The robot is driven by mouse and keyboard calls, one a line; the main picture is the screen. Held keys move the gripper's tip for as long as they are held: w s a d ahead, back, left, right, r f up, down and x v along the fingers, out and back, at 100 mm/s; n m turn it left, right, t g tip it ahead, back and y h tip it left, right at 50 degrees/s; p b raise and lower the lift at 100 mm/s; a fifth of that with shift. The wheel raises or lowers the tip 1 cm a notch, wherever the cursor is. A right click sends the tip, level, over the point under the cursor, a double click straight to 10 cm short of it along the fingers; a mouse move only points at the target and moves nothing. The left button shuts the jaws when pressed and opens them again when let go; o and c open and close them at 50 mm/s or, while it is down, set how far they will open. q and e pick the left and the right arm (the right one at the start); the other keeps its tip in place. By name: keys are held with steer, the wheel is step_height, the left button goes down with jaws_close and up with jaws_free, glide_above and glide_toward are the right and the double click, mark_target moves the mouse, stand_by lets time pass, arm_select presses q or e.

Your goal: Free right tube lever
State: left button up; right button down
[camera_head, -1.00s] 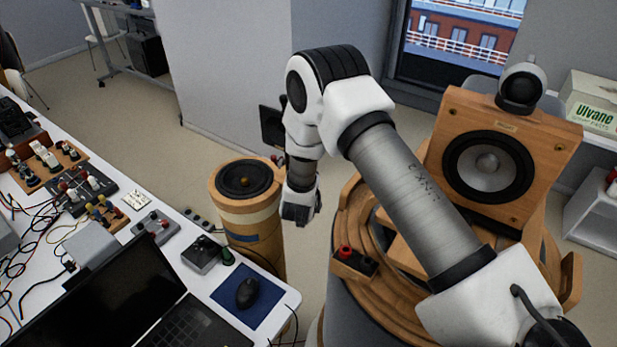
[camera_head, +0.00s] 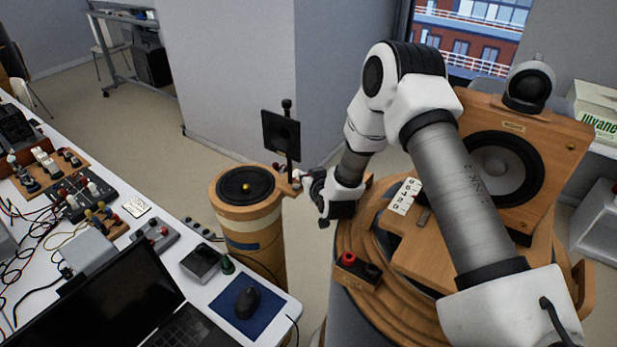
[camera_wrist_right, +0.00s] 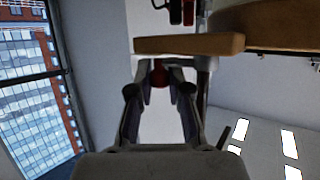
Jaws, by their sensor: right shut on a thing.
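The wooden tube (camera_head: 262,222) stands upright beside the table, with a black round driver (camera_head: 246,184) on its top. A small wooden ledge (camera_head: 289,186) sticks out from its right rim; the ledge also shows in the right wrist view (camera_wrist_right: 190,44). My right gripper (camera_head: 305,185) reaches in from the right at the ledge. In the right wrist view, a red knob (camera_wrist_right: 160,76) sits between the fingertips of this gripper (camera_wrist_right: 161,70), just below the ledge. The gripper is shut on it. The fingers partly hide the knob. My left gripper is out of view.
A black square plate on a post (camera_head: 281,135) stands close behind the ledge. A round wooden turntable (camera_head: 365,290) with a speaker (camera_head: 545,150) lies to the right, under my right arm. The crowded table (camera_head: 170,295) is at the left. Floor is free behind the tube.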

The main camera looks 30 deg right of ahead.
steer(key=c, duration=1.2)
jaws_free()
steer(key=shift+o, duration=0.6)
steer(key=shift+w, duration=0.1)
